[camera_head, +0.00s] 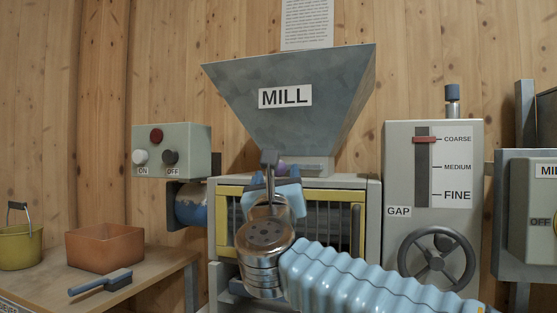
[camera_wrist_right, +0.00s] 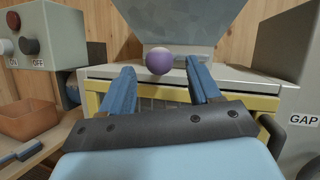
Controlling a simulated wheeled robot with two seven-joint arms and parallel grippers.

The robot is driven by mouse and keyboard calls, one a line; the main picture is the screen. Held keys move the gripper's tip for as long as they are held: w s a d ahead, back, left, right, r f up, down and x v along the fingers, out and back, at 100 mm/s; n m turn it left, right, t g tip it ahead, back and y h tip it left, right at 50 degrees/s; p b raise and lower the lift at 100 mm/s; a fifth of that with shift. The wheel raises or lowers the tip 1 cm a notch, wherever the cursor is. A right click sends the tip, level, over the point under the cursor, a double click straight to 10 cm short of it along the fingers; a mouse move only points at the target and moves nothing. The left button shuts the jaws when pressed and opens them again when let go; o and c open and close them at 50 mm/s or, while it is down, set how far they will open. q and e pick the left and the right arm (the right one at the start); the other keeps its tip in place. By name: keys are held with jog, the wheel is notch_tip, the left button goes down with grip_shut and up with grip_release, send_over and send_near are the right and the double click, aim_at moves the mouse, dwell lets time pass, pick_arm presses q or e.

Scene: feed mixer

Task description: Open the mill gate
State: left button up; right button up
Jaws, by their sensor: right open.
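The mill is a grey hopper (camera_head: 285,95) labelled MILL above a grey housing with a yellow-framed grille (camera_head: 335,225). A purple round knob (camera_wrist_right: 159,60) sits under the hopper, near the top of the housing. In the head view the knob (camera_head: 282,167) is mostly hidden behind my right gripper. My right gripper (camera_head: 272,178) is open in front of the hopper's base. In the wrist view its two blue fingers (camera_wrist_right: 160,72) stand apart on either side of the knob, with visible space around it. I cannot tell how deep the knob is between them. My left gripper is not in view.
A switch box (camera_head: 172,151) is left of the mill. A gap panel (camera_head: 433,140) with a slider and handwheel (camera_head: 436,259) is close on the right. An orange bin (camera_head: 104,247), a brush (camera_head: 100,283) and a yellow-green bucket (camera_head: 20,246) are on the left bench.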

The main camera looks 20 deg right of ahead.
aim_at(278, 173)
jog(key=shift+p+x, duration=0.6)
jog(key=shift+x, duration=1.8)
jog(key=shift+c, duration=0.3)
